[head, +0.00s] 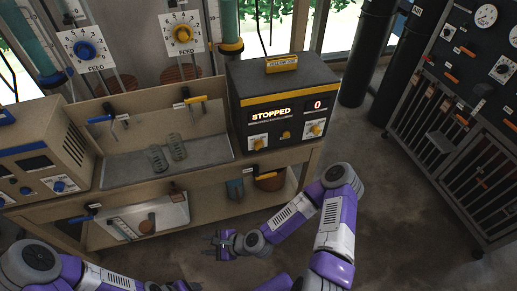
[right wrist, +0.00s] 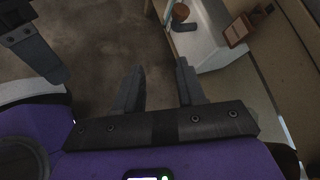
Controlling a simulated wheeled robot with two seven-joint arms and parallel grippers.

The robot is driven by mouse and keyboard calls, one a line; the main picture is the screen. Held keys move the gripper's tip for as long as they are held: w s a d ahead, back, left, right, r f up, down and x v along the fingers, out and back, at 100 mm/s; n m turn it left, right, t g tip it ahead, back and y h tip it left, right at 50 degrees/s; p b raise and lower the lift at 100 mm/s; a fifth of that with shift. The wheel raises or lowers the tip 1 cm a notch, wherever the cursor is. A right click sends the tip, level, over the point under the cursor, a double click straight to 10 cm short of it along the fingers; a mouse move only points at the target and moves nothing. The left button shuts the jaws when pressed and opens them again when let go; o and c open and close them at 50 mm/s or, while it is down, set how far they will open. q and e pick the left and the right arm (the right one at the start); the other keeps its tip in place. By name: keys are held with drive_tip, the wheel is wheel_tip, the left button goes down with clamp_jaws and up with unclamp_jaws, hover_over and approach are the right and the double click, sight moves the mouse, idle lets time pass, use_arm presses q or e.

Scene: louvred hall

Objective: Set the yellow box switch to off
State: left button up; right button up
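The dark box with a yellow band (head: 283,88) stands at the right end of the bench, a yellow tag on top. Its lit display reads STOPPED and 0. Its front has a left yellow knob (head: 257,144), a small yellow control (head: 286,135) and a right yellow knob (head: 317,129). Their exact settings are too small to read. My right gripper (head: 222,243) is low in front of the bench, well below the box, touching nothing. In the right wrist view its fingers (right wrist: 160,72) are apart and empty. My left gripper (head: 178,287) is mostly cut off at the bottom edge.
A beige box with blue knobs (head: 42,160) stands at the bench's left end. Yellow-handled levers sit on the back panel (head: 195,99) and below the dark box (head: 258,172). Glass jars (head: 177,147) stand on the bench. A barred cabinet (head: 465,120) is right; floor between is clear.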

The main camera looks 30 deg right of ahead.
drive_tip(key=w+d+r+m+t+h+b, duration=0.1)
drive_tip(key=w+d+r+m+t+h, duration=0.25)
drive_tip(key=w+d+m+t, duration=0.4)
drive_tip(key=m+t+h+b, duration=0.2)
drive_tip(key=m+h, duration=0.8)
drive_tip(key=m, duration=0.9)
approach(260, 147)
drive_tip(key=x, duration=0.9)
drive_tip(key=shift+f, duration=0.1)
drive_tip(key=shift+w+d, duration=0.15)
drive_tip(key=shift+w, duration=0.2)
clamp_jaws()
